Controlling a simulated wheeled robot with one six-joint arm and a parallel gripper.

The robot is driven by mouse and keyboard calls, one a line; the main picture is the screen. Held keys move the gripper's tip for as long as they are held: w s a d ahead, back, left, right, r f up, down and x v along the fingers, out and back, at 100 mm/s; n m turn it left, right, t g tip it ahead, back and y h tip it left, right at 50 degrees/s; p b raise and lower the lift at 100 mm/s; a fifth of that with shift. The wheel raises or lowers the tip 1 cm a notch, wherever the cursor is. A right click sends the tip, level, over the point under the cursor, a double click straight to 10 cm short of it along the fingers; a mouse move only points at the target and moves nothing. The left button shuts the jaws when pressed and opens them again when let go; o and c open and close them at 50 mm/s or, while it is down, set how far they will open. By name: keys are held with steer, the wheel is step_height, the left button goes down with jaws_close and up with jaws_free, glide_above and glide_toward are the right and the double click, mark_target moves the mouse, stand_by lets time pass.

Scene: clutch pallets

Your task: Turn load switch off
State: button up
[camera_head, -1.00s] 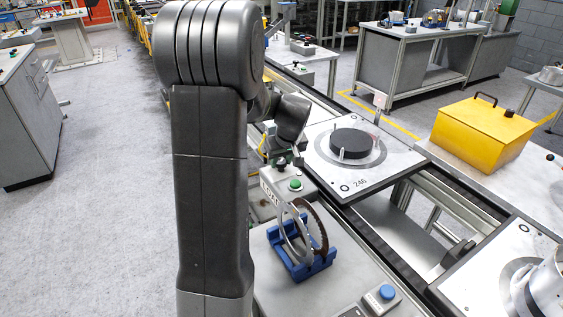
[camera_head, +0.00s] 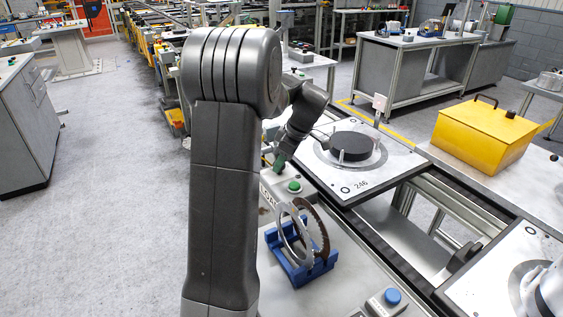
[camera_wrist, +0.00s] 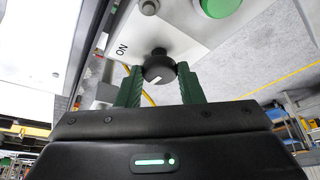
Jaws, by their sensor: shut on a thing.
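The load switch is a black round knob (camera_wrist: 158,66) with a short white mark, on a pale control panel (camera_wrist: 175,30). In the wrist view the word ON stands on the panel left of the knob. My gripper (camera_wrist: 160,88) has its two green fingers on either side of the knob and is shut on it. In the head view my gripper (camera_head: 277,166) is at the back of the control box (camera_head: 275,200), and the knob is hidden there. A green button (camera_head: 294,187) sits on the same box, and it shows at the top of the wrist view (camera_wrist: 219,5).
A blue stand (camera_head: 300,268) holding upright rings is in front of the box, with a blue button (camera_head: 392,296) to its right. A pallet (camera_head: 340,185) with a black disc lies to the right. A yellow box (camera_head: 485,135) stands farther right.

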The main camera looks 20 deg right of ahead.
steer(key=shift+n+g, duration=0.3)
steer(key=shift+n, duration=0.4)
steer(key=o, duration=1)
steer(key=shift+c, duration=0.2)
steer(key=v, duration=1.4)
steer(key=shift+d, duration=0.2)
steer(key=shift+f, duration=0.1)
steer(key=x, duration=1.4)
steer(key=shift+a, duration=0.2)
